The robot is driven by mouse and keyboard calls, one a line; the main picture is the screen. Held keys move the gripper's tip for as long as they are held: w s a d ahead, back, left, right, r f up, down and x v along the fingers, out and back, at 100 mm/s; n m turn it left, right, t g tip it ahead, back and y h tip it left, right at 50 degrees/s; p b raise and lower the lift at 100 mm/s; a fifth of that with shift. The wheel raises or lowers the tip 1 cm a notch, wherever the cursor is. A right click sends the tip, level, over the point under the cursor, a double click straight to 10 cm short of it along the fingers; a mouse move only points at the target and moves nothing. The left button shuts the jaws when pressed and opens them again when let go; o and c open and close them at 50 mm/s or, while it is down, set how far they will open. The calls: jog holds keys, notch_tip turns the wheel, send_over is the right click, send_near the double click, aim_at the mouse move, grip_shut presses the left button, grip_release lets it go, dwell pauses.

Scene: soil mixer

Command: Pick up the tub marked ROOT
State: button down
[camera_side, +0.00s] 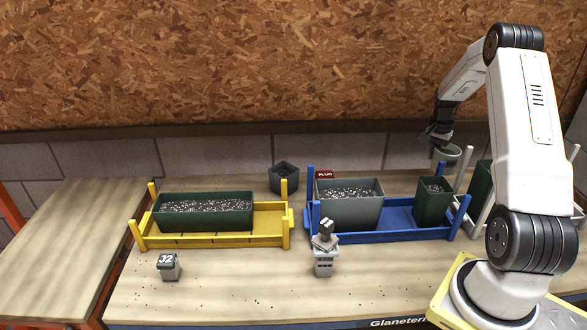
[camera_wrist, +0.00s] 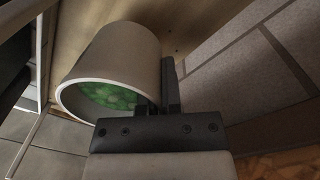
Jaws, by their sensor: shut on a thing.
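My gripper (camera_side: 440,142) is at the back right in the side view, raised above the bench. It is shut on a pale round tub (camera_side: 449,153), which hangs just below the fingers. In the wrist view my gripper (camera_wrist: 170,97) holds the tub (camera_wrist: 116,52) at its rim, and green, lumpy contents show inside its mouth. I cannot read any marking on the tub, so I cannot tell whether it says ROOT. Its far side is hidden in both views.
A blue rack (camera_side: 399,231) holds a grey bin (camera_side: 348,214) and a green pot (camera_side: 433,209). A yellow rack (camera_side: 268,221) holds a long green trough (camera_side: 205,221). A white rack (camera_side: 481,214) stands partly behind my arm. A dark pot (camera_side: 284,177) stands at the back.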

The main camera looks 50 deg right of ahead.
jog(key=shift+r, duration=2.1)
